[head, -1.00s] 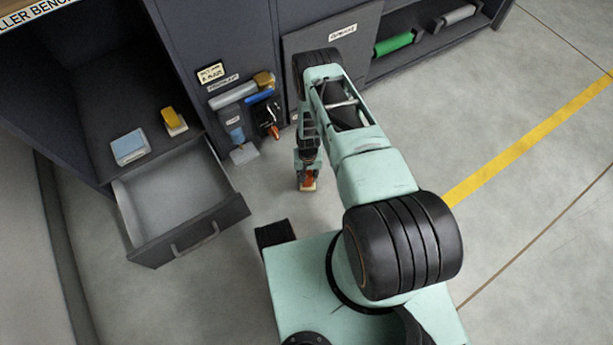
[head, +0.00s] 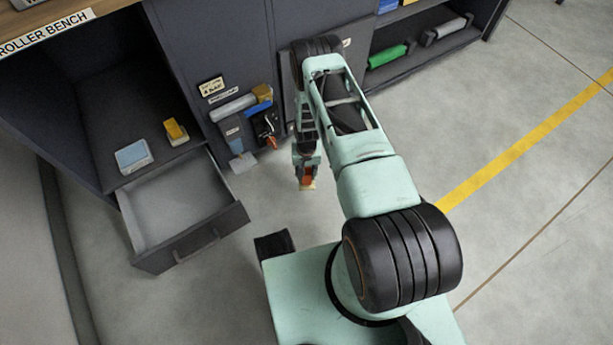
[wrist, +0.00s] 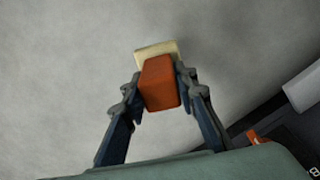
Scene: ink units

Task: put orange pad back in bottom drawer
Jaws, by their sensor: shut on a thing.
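The orange pad (wrist: 160,84) is an orange block with a cream layer on its far side. My gripper (wrist: 160,82) is shut on it, one finger on each side, in the wrist view. In the head view the pad (head: 308,183) hangs below my gripper (head: 307,172), over the grey floor to the right of the drawer. The bottom drawer (head: 205,237) is pulled out at the left of the head view. Its visible inside looks empty.
A blue pad (head: 133,156) and a yellow pad (head: 175,132) lie on the surface behind the drawer. Tools and rollers hang on the cabinet front (head: 200,60) between drawer and arm. A green roller (head: 388,56) lies on a right-hand shelf. Open floor lies between gripper and drawer.

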